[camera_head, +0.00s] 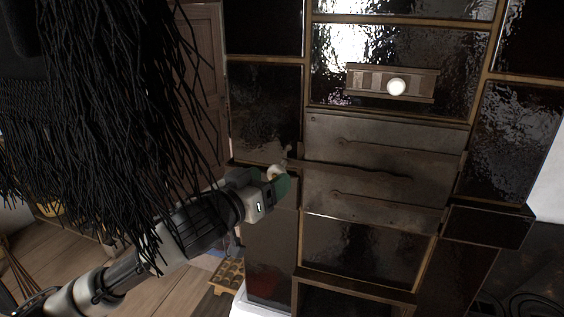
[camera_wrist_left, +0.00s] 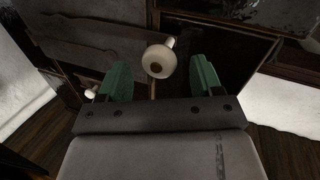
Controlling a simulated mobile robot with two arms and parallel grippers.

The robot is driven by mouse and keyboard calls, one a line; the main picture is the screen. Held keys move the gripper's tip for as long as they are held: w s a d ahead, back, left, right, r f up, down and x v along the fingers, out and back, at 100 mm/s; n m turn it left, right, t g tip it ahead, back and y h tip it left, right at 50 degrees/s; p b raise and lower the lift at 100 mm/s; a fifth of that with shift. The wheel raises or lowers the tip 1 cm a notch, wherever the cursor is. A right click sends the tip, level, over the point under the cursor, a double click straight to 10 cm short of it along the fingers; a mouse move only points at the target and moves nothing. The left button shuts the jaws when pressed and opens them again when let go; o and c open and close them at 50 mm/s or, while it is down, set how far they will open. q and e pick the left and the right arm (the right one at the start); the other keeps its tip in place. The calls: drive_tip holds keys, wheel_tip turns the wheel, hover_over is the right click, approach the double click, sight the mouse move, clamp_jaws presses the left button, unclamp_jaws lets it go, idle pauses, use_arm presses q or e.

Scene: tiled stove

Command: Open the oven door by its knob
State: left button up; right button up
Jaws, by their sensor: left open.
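The oven door (camera_head: 350,190) is a dark metal plate with hinge straps in the tiled stove, and it looks shut. A pale round knob (camera_head: 273,172) is at the left end of its middle bar, partly hidden by my left gripper (camera_head: 281,182). In the left wrist view, the cream knob (camera_wrist_left: 160,58) with a brown centre appears between the two green fingers of the left gripper (camera_wrist_left: 162,70). The fingers are open and apart on either side of it, not closed on it. Whether it lies within their reach in depth I cannot tell. My right gripper is not in view.
A smaller plate (camera_head: 365,79) with a white knob (camera_head: 396,87) is above the door. Dark glossy tiles surround both. Black strands (camera_head: 120,110) hang over the left side. A yellow-brown slotted item (camera_head: 228,275) is low beside the stove, near a wooden floor (camera_head: 165,290).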

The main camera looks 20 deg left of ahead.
sight(273, 175)
use_arm(q)
drive_tip(key=p+x, duration=0.1)
drive_tip(key=x, duration=0.3)
drive_tip(key=shift+r, duration=0.15)
drive_tip(key=shift+w+d+f, duration=0.2)
drive_tip(key=shift+w, duration=0.35)
clamp_jaws()
drive_tip(key=shift+s, duration=0.1)
